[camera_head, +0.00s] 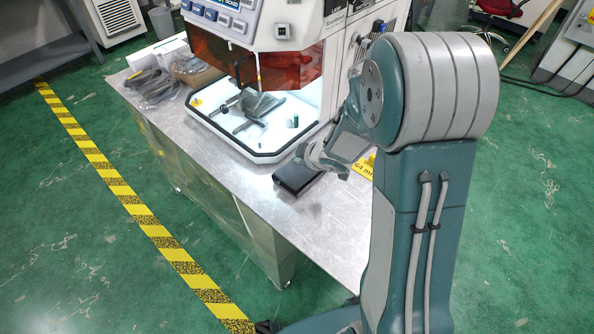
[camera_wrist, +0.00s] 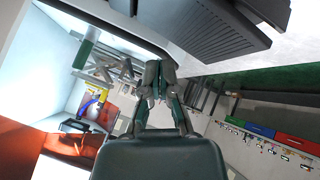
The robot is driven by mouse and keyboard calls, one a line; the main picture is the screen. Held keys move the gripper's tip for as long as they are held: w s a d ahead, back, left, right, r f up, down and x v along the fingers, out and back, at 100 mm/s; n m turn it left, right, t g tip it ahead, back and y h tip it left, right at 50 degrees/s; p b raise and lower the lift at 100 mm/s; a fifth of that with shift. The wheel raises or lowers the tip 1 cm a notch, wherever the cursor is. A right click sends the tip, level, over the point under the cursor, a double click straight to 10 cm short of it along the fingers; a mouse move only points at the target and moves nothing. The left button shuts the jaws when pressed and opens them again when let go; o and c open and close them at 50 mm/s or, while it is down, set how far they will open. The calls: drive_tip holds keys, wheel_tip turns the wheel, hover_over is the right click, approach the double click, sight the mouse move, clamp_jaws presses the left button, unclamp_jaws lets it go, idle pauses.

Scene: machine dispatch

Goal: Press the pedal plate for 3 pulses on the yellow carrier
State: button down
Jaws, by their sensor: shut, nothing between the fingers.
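The black pedal plate (camera_head: 298,178) lies on the metal table in front of the machine. It shows in the wrist view as a dark ridged block (camera_wrist: 205,32) at the top. My gripper (camera_wrist: 158,72) is shut and empty, its fingertips below and left of the block in that picture. In the head view my gripper (camera_head: 312,158) is just above or beside the pedal's far end; I cannot tell whether it touches. A small yellow piece (camera_head: 197,101) sits at the left of the lit machine tray (camera_head: 228,139); I cannot tell whether it is the yellow carrier.
The machine (camera_head: 270,25) with an orange shield (camera_head: 220,58) stands behind the tray. A small green cylinder (camera_head: 295,121) and grey fixture arms are on the tray. Bagged parts (camera_head: 150,85) lie at the table's left. The table front (camera_head: 320,225) is clear.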

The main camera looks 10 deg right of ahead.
sight(301, 170)
drive_tip(key=shift+w+d+r, duration=0.1)
drive_tip(key=shift+d+r, duration=0.05)
drive_tip(key=shift+r, duration=1.35)
drive_tip(key=shift+r, duration=0.1)
idle(0.7)
